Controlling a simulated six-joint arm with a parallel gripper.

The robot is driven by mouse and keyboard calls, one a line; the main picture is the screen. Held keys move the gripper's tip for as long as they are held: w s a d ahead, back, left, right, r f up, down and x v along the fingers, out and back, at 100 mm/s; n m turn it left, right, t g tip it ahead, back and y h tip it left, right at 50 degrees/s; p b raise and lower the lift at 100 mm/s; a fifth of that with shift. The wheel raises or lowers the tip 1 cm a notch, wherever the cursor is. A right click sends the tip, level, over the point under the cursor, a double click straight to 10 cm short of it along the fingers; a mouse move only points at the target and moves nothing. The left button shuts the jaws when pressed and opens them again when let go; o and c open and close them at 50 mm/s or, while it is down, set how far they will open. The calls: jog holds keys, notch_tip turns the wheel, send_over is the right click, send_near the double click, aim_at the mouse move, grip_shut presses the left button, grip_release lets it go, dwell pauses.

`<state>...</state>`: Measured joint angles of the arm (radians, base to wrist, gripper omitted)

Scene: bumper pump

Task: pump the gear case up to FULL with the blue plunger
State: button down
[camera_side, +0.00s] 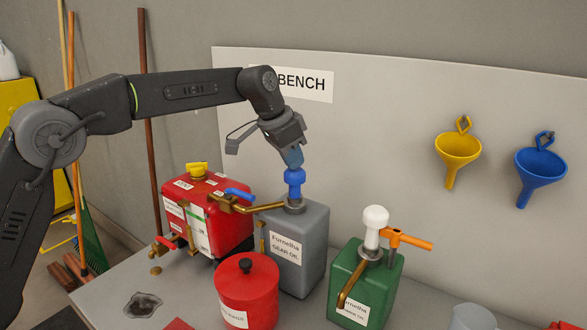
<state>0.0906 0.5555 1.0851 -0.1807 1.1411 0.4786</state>
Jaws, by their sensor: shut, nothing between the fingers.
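The blue plunger (294,183) stands on top of a grey can (313,245) labelled "Furnelha GEAR OIL". My gripper (292,157) is shut and points down at the plunger's top knob, at or very near contact. I cannot tell whether they touch. A brass spout (262,207) runs left from the can's top toward a red case (232,228) with a yellow cap, which looks like the gear case. The case has white labels and a strip on its front, too small to read for level.
A blue-handled lever (239,194) sits by the spout. A red lidded canister (247,290) stands in front of the grey can. A green can (365,280) with a white knob and orange lever stands to the right. Funnels (457,150) hang on the backboard.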

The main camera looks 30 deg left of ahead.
aim_at(293, 173)
jog(key=shift+f, duration=1.75)
jog(key=shift+r, duration=1.7)
jog(key=shift+f, duration=1.75)
jog(key=shift+r, duration=1.75)
